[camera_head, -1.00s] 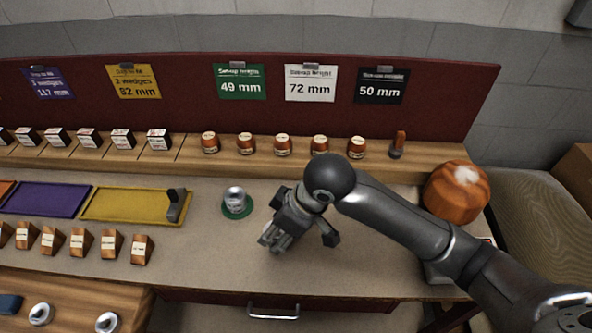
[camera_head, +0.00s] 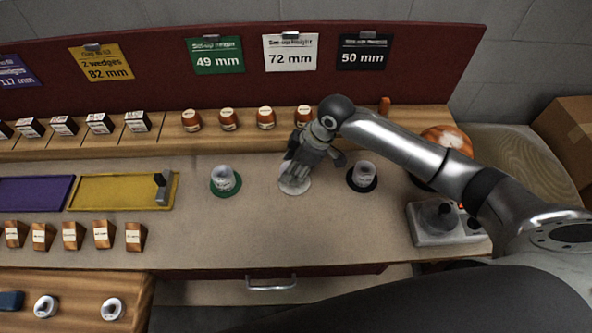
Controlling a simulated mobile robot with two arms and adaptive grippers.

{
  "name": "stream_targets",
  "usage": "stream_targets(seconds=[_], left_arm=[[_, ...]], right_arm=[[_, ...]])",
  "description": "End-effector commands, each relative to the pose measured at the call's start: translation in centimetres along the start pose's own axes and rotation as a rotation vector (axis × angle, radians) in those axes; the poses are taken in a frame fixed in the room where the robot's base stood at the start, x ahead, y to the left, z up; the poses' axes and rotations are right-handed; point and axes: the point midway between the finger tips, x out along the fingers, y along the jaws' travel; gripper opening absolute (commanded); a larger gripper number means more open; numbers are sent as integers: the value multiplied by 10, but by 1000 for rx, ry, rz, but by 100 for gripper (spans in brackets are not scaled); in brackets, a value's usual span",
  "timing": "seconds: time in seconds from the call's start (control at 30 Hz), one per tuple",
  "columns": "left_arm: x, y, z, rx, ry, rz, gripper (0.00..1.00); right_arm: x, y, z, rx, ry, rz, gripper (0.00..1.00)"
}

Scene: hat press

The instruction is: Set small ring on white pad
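The white pad (camera_head: 296,190) is a pale disc on the bench, below the white 72 mm card and between the green and black pads. My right gripper (camera_head: 297,172) points down over it, its fingertips at or just above the pad. The fingers hide part of the pad, and I cannot tell whether a ring is between them. Small pale rings (camera_head: 46,306) lie on the wooden surface at lower left. My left gripper is not in view.
A yellow tray (camera_head: 110,190) with a dark upright piece lies left of the green pad. Orange-brown pots (camera_head: 228,119) line the back shelf. A grey control box (camera_head: 436,226) stands at the right. The bench in front of the pads is clear.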

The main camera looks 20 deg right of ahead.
Motion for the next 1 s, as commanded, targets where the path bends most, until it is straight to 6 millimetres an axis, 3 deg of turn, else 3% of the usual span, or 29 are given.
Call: stream_targets(seconds=[0.13,0.47,0.87,0.9,1.0], left_arm=[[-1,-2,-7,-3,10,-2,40],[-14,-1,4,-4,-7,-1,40],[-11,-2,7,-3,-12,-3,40],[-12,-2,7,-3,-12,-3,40],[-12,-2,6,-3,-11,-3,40]], right_arm=[[6,6,5,0,1,-1,23],[37,10,20,1,1,-1,23],[43,10,23,0,0,0,23],[42,10,23,0,0,0,54],[42,10,23,0,0,0,67]])
